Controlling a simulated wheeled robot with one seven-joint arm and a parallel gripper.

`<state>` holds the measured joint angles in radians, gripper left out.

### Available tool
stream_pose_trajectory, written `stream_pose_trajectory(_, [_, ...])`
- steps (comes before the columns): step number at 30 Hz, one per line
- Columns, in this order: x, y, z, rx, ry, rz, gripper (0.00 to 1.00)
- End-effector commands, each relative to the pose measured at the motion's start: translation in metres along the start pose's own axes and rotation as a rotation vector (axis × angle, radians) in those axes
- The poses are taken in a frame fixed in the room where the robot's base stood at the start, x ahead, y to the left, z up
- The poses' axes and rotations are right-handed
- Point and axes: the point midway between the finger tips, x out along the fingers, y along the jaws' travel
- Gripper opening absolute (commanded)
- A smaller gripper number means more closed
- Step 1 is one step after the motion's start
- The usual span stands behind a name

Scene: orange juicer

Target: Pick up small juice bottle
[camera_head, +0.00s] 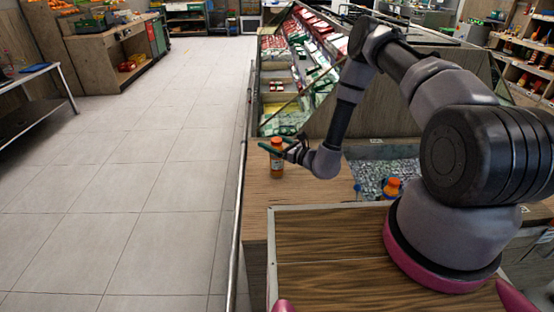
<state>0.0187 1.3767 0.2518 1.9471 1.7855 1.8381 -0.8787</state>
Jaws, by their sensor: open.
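A small juice bottle (277,160) with an orange cap stands upright on the wooden counter (262,190), near its left edge. My gripper (270,146) is at the bottle's upper part, with its fingers open and reaching left from the wrist. One finger lies across the bottle in the picture. I cannot tell whether the fingers touch it. Another orange-capped bottle (392,188) shows at the right, partly hidden behind my arm's base.
A bed of crushed ice (388,172) is set into the counter at the right. A refrigerated display case (300,75) with packaged goods stands behind my gripper. A metal rail (238,220) runs along the counter's left side. The tiled floor at the left is clear.

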Motion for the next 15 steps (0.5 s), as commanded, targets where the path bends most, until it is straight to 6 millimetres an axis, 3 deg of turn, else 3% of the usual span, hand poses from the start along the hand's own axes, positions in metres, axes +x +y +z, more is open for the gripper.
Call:
stream_pose_trajectory(9, [0.0067, -0.0001, 0.0002, 0.001, 0.0, 0.0, 0.85])
stream_pose_trajectory(15, [0.0066, 0.0, 0.0003, 0.001, 0.0, 0.0, 0.09])
